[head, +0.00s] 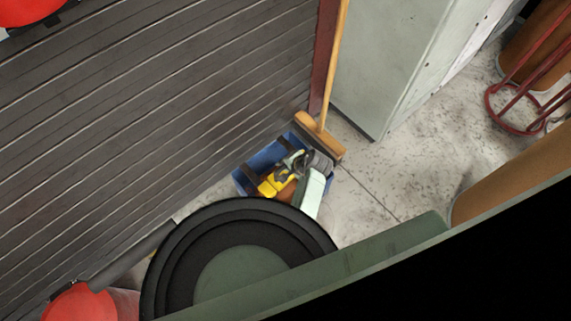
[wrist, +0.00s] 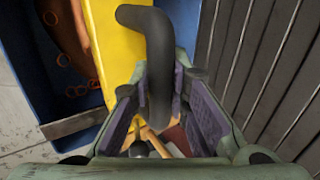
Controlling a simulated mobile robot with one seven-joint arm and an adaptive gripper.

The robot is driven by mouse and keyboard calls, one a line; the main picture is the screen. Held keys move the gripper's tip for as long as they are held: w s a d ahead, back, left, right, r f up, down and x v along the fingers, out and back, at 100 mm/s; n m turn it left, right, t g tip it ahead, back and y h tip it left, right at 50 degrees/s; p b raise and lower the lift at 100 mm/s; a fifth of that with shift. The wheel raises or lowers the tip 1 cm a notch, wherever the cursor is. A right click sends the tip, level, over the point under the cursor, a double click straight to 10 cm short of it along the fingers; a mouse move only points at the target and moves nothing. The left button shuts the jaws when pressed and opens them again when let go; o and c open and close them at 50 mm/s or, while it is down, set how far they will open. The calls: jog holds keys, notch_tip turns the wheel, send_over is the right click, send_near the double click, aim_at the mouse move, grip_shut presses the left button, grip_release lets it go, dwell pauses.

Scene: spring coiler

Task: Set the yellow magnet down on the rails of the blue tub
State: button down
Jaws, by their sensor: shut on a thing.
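The blue tub (head: 238,180) stands on the floor against the dark slatted wall, with dark rails (head: 252,173) across its top. The yellow magnet (head: 267,188) is over the tub; I cannot tell whether it touches the rails. In the wrist view the magnet (wrist: 112,35) is a yellow block with a bent black handle (wrist: 155,45). My gripper (wrist: 160,112) is shut on that handle. The tub's blue side (wrist: 22,25) and one greyish rail (wrist: 75,130) show beside the magnet. My gripper and wrist (head: 297,163) hide part of the tub in the head view.
Orange ring-like pieces (wrist: 50,60) lie inside the tub. A broom (head: 318,137) stands just behind the tub, next to a grey cabinet (head: 385,65). The slatted wall (head: 140,110) runs close along the tub's left side. Bare floor (head: 375,185) lies to the right.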

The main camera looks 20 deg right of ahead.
jog(key=c, duration=1.5)
grip_release()
jog(key=shift+o, duration=0.2)
jog(key=shift+s+f, duration=0.1)
jog(key=v, duration=1.2)
jog(key=shift+r, duration=0.2)
